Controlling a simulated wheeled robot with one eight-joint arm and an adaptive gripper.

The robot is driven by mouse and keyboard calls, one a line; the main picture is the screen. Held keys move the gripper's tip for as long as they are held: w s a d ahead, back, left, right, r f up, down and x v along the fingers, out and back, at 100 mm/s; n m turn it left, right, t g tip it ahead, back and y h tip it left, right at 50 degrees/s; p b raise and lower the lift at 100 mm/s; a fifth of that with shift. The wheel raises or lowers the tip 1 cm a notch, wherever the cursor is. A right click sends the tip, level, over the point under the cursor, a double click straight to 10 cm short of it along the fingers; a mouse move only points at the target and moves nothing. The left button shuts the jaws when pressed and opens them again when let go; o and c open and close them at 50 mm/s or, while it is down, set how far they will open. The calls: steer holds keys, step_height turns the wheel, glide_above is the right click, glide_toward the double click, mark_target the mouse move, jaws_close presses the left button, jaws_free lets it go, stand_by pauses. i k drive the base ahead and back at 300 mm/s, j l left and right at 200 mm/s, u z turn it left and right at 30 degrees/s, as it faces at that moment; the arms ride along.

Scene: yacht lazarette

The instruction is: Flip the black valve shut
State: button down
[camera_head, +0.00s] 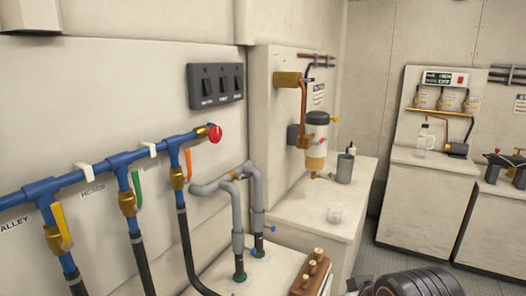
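I cannot clearly pick out a black valve. A dark fitting (496,159) with a red knob and brassy parts stands on the counter at the right edge, too small to read. A blue pipe manifold (95,170) on the left wall carries three brass valves with a yellow lever (62,224), a green lever (137,188) and an orange lever (176,164); all three levers hang down along their black hoses. Grey pipes (250,195) in the middle have small blue handles near their lower ends.
A black switch panel (215,86) is on the left wall. A clear jug (425,138) stands on the far cabinet. Grey floor shows at right.

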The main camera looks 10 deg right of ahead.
mark_target(240, 179)
steer(key=i+l+u, duration=0.1)
steer(key=i+l, duration=0.95)
steer(key=l, duration=0.15)
steer(key=j+u, duration=0.05)
